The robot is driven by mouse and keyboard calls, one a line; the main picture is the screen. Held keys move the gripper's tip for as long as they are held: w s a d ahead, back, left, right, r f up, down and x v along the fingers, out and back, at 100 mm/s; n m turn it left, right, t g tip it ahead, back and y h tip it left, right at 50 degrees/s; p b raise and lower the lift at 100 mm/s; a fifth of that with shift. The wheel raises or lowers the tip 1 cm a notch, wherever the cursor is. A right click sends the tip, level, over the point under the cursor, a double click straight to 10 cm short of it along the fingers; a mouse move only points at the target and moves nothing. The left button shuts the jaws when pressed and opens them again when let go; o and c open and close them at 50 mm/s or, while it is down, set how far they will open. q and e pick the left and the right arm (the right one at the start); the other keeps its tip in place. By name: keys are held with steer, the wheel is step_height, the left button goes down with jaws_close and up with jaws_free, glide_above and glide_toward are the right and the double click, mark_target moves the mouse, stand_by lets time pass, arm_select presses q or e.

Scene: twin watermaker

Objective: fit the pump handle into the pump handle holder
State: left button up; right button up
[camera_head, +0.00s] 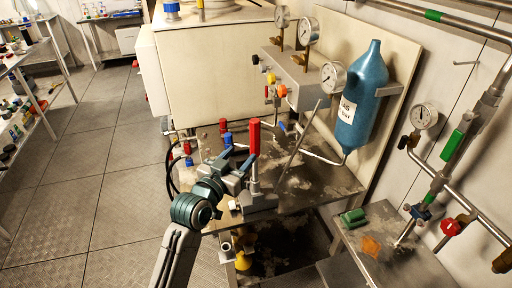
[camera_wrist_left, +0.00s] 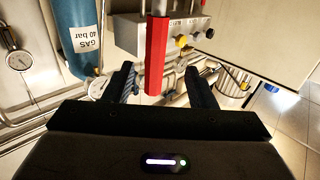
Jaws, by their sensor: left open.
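The pump handle, a red grip on a grey rod (camera_head: 254,139), stands upright on a grey block (camera_head: 259,203) at the front of the metal bench. I cannot tell whether this block is the pump handle holder. My left gripper (camera_head: 241,169) is open and just left of the rod, below most of the red grip. In the left wrist view, the red grip (camera_wrist_left: 157,58) shows between the two open fingers (camera_wrist_left: 160,86), with clear gaps on both sides. My right gripper is not in view.
A blue gas bottle (camera_head: 364,98) and pressure gauges (camera_head: 333,77) stand behind. A thin grey rod (camera_head: 300,140) slants up behind the handle. Red and blue valves (camera_head: 227,139) sit left of it. A green object (camera_head: 352,217) lies on the right-hand bench. Floor at left is clear.

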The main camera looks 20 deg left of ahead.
mark_target(253, 145)
arm_select(q)
steer(key=w+p, duration=0.1)
steer(key=w, duration=0.1)
steer(key=w+d+p, duration=0.1)
steer(key=w, duration=0.1)
steer(key=w+d, duration=0.1)
steer(key=w, duration=0.1)
steer(key=shift+w+p, duration=0.4)
steer(key=shift+w+f, duration=0.2)
steer(key=shift+w, duration=0.4)
steer(key=shift+s+r, duration=0.1)
jaws_close()
step_height(253, 145, up, 9)
steer(key=shift+r+b, duration=0.2)
steer(key=shift+b, duration=0.75)
steer(key=shift+r, duration=0.3)
